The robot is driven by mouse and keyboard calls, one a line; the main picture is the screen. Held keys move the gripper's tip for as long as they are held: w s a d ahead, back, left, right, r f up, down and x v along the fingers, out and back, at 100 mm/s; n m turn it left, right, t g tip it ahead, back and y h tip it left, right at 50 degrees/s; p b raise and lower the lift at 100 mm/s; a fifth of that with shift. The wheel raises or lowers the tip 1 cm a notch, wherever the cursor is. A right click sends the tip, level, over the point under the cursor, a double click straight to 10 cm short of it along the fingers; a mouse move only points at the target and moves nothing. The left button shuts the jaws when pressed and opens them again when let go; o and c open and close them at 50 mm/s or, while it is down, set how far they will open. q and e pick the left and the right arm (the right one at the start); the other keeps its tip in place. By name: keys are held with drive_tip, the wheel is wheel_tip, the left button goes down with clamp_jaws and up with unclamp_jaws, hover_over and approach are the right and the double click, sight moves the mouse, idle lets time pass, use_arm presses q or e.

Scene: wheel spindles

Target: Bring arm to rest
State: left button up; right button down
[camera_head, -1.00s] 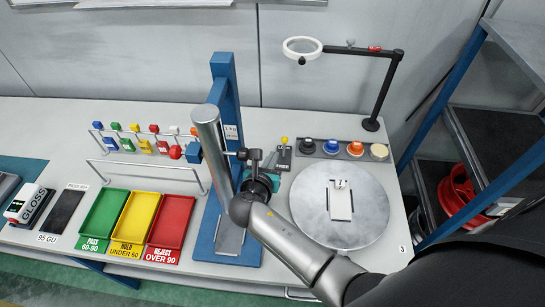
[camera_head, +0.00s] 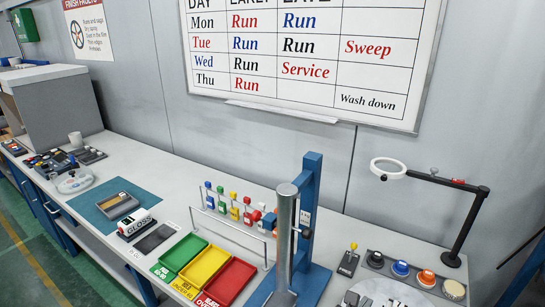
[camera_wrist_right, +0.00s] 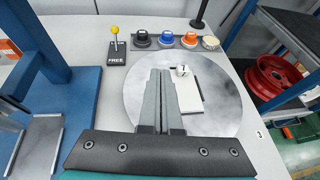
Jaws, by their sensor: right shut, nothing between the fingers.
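My right gripper (camera_wrist_right: 160,74) shows in the right wrist view. Its two grey fingers are together with nothing between them. They overlap the round grey turntable (camera_wrist_right: 218,80) in the picture, beside a white block (camera_wrist_right: 186,95) with a small white fitting on it. I cannot tell the height of the fingers above the turntable. In the head view I cannot make out the gripper itself. My left gripper is in neither view.
A blue stand (camera_head: 312,200) is left of the turntable, with a grey cylinder in front. A magnifier arm (camera_head: 445,183), several coloured buttons and a yellow lever (camera_head: 353,247) stand nearby. Green, yellow and red trays (camera_head: 232,280) lie left. A red wheel (camera_wrist_right: 275,75) sits on the right shelf.

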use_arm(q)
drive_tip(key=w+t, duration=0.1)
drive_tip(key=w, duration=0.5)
use_arm(e)
drive_tip(key=s+a+r+m+g+y, duration=0.1)
drive_tip(key=s+a+m+g+y, duration=0.15)
drive_tip(key=s+m, duration=0.6)
drive_tip(key=s+a+r+m+g+y, duration=0.1)
drive_tip(key=s+m+g+y, duration=0.15)
drive_tip(key=s+m, duration=0.55)
drive_tip(key=s+a+r+m+g+y, duration=0.15)
drive_tip(key=s+m+y, duration=0.25)
drive_tip(key=s+m, duration=0.45)
wheel_tip(320, 180, down, 33)
drive_tip(key=g+b, duration=0.1)
drive_tip(key=b, duration=1)
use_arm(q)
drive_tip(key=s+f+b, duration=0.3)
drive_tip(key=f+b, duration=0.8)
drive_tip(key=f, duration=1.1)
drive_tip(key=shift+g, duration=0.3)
use_arm(e)
drive_tip(key=s+d+f, duration=0.1)
drive_tip(key=s+f, duration=0.6)
drive_tip(key=f, duration=0.5)
drive_tip(key=s+d+f+g, duration=0.1)
drive_tip(key=s+f, duration=0.7)
drive_tip(key=f, duration=0.5)
drive_tip(key=shift+s+m, duration=0.3)
